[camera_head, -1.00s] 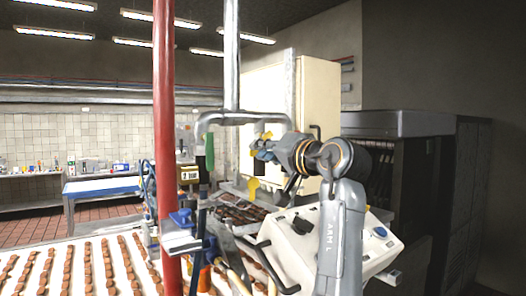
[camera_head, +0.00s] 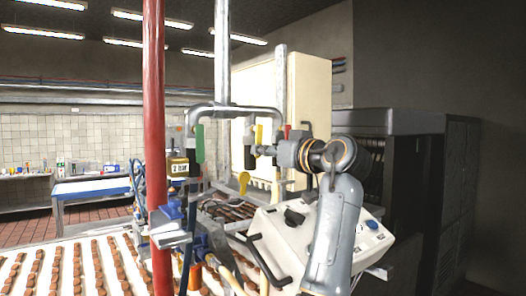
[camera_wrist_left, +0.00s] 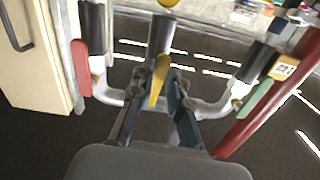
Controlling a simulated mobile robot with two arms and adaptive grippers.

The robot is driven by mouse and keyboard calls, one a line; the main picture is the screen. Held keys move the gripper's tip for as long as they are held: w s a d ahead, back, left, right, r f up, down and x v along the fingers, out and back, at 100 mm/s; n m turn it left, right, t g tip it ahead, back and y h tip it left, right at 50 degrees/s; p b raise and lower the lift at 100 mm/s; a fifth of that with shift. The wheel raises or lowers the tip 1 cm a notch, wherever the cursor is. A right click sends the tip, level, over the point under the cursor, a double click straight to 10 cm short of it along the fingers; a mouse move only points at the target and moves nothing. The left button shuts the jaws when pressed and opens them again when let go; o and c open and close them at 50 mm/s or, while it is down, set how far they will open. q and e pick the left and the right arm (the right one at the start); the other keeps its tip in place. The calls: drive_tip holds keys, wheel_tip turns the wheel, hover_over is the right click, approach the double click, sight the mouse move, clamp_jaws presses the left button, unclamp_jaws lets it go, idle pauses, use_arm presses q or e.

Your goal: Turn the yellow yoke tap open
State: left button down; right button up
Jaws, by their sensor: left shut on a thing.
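The yellow tap handle (camera_head: 259,134) stands nearly upright on the grey yoke pipe (camera_head: 250,112), in the middle of the head view. In the left wrist view the yellow handle (camera_wrist_left: 155,90) lies between the two fingers, slightly slanted against its dark valve body (camera_wrist_left: 160,38). My left gripper (camera_head: 264,150) reaches in from the right of the head view and is shut on the handle. It also shows in the left wrist view (camera_wrist_left: 158,88). The gripper hides part of the handle's lower end in the head view. My right gripper is not in view.
A green handle (camera_head: 200,143) is on the pipe's left branch and a red handle (camera_head: 287,131) is to the right. A red post (camera_head: 154,120) stands at left. A white control box (camera_head: 300,232) and chocolate rows (camera_head: 75,268) lie below.

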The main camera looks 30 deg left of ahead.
use_arm(q)
drive_tip(key=shift+w+r+n, duration=0.1)
drive_tip(key=shift+w+n, duration=0.05)
drive_tip(key=shift+n, duration=0.35)
drive_tip(key=c, duration=1.3)
unclamp_jaws()
drive_tip(key=shift+w, duration=0.1)
drive_tip(key=v, duration=1.1)
drive_tip(key=shift+d, duration=0.25)
drive_tip(key=shift+f, duration=0.25)
